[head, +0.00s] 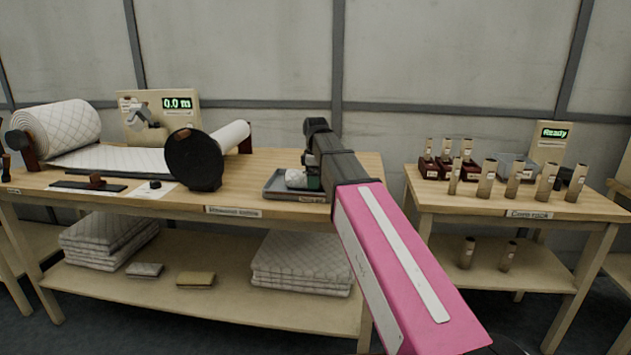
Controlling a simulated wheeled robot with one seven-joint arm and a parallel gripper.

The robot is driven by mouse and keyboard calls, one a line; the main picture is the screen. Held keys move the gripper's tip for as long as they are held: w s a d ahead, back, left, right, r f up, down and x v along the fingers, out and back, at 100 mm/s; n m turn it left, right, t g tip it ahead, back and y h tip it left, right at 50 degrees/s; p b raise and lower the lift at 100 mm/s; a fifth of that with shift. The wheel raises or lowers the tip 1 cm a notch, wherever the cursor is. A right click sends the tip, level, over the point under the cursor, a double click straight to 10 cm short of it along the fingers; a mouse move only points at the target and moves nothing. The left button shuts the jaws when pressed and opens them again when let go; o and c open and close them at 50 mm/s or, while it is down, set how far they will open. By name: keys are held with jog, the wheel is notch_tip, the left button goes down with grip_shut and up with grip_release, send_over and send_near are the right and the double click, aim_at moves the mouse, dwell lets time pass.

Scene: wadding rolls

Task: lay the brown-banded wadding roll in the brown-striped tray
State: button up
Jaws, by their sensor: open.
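My gripper (309,162) is at the end of my arm, over the right end of the long table, and is open. Its fingers are small and partly hidden behind the dark arm link. A grey tray (272,194) lies just below and to the left of it, with a label on its front; no brown stripe can be made out. A small white roll (296,177) with a dark green part at its right lies in the tray, close by the fingers. I cannot make out a brown-banded roll, and my arm hides part of the table.
A large quilted roll (62,128) and a black disc (193,160) stand on the long table (240,180). A side table (425,192) at right holds several tan tubes (487,180). The table between disc and tray is clear.

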notch_tip(320, 180, up, 11)
jog(key=shift+r, duration=0.25)
jog(key=shift+s, duration=0.1)
dwell(0.4)
